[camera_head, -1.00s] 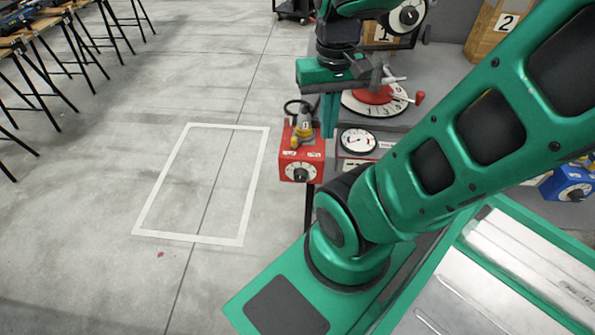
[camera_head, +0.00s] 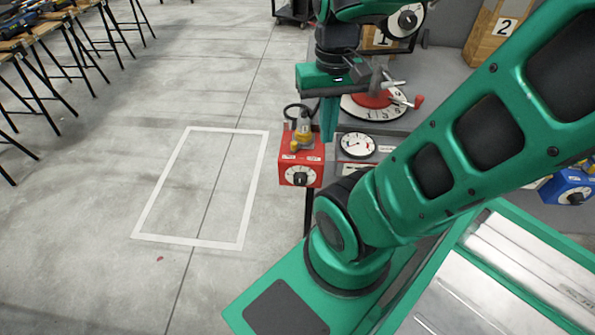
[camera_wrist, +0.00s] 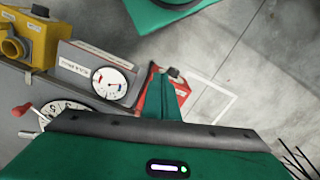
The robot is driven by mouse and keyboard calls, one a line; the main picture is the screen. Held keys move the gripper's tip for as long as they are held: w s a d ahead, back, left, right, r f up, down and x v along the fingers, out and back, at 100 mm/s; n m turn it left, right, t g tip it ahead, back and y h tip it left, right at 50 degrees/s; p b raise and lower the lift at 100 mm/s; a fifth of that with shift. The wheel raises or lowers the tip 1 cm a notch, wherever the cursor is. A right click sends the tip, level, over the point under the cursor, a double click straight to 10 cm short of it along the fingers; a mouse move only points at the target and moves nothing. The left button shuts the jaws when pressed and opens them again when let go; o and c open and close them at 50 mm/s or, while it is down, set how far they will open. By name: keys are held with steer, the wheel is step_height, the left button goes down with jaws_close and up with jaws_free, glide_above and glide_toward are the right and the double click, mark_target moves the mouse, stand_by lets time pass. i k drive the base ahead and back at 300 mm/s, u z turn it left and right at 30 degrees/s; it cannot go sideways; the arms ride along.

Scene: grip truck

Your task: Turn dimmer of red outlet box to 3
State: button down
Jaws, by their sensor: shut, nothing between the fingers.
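The red outlet box (camera_head: 290,174) stands at the table's left edge in the head view. Its front carries a round white dimmer dial with a black knob (camera_head: 299,179). A yellow plug with a black cable (camera_head: 302,133) sits on its top. My gripper (camera_head: 328,120) points down beside the box's right rear, shut and empty; whether it touches the box cannot be told. In the wrist view the green fingers (camera_wrist: 168,97) cover part of the red box (camera_wrist: 153,97), and the dial is hidden there. The dial's numbers are too small to read.
A white gauge (camera_head: 357,145) stands just right of the box. Behind it is a round numbered dial with a red handle (camera_head: 419,101). A blue outlet box (camera_head: 568,187) is at the right.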

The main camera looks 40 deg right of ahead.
mark_target(300, 177)
steer(key=u, duration=0.85)
steer(key=k, duration=1.5)
steer(key=z, duration=0.8)
steer(key=i, duration=0.5)
steer(key=u, duration=0.1)
